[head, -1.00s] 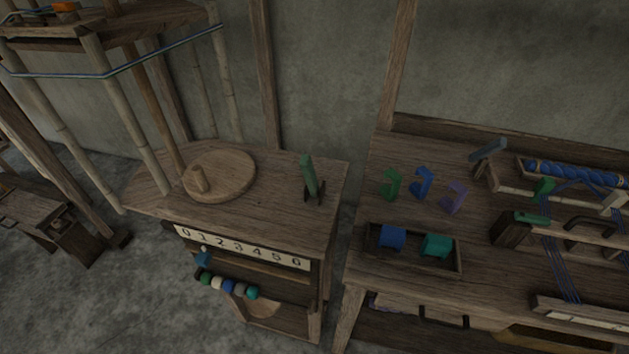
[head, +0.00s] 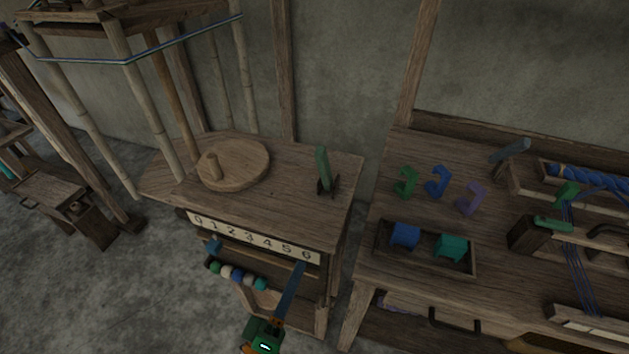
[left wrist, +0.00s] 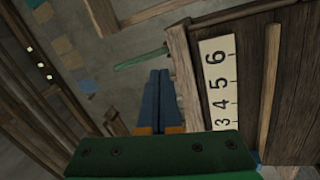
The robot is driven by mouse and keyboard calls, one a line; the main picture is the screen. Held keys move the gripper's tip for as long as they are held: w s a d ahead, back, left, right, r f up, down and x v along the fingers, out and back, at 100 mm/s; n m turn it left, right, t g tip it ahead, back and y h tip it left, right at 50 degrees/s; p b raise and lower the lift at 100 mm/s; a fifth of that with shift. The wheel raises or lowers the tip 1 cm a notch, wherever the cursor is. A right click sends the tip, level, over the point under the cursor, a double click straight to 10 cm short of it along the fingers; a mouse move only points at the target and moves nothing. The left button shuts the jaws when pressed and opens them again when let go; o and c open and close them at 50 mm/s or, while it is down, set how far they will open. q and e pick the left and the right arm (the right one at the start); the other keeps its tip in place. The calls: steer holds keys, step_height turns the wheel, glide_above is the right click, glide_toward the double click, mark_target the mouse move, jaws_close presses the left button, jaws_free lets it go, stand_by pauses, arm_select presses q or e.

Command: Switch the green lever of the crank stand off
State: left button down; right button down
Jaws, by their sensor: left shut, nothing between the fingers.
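The crank stand (head: 280,205) is a wooden table with a round crank disc (head: 236,165) on top. Its green lever (head: 322,165) stands nearly upright in a dark bracket at the top's right side. In the left wrist view the green lever (left wrist: 140,58) sticks out past the wooden edge, beyond my fingertips. My left gripper (head: 300,268) is shut and empty, in front of the stand's right end, below the tabletop and apart from the lever. Its fingers show together in the left wrist view (left wrist: 160,75). My right gripper is not in view.
A number strip (head: 252,238) runs along the stand's front, with coloured beads (head: 237,275) below. To the right, across a narrow gap, a loom bench holds coloured hooks (head: 437,182) and a tray (head: 422,262) with blue and teal pieces. Bamboo poles rise at the stand's left.

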mark_target(320, 164)
arm_select(q)
step_height(320, 164, up, 6)
steer(key=s+n+t, duration=0.1)
steer(key=n+t, duration=0.1)
steer(key=n, duration=0.1)
steer(key=shift+a+r+n+t+y, duration=0.25)
steer(key=shift+a+n+t+y, duration=0.05)
steer(key=shift+a+y, duration=0.15)
steer(key=p+x, duration=0.4)
steer(key=x, duration=0.9)
steer(key=shift+r, duration=0.1)
steer(key=shift+w+d+p, duration=0.2)
steer(key=shift+w+p, duration=0.1)
steer(key=shift+w, duration=0.1)
steer(key=shift+r, duration=0.1)
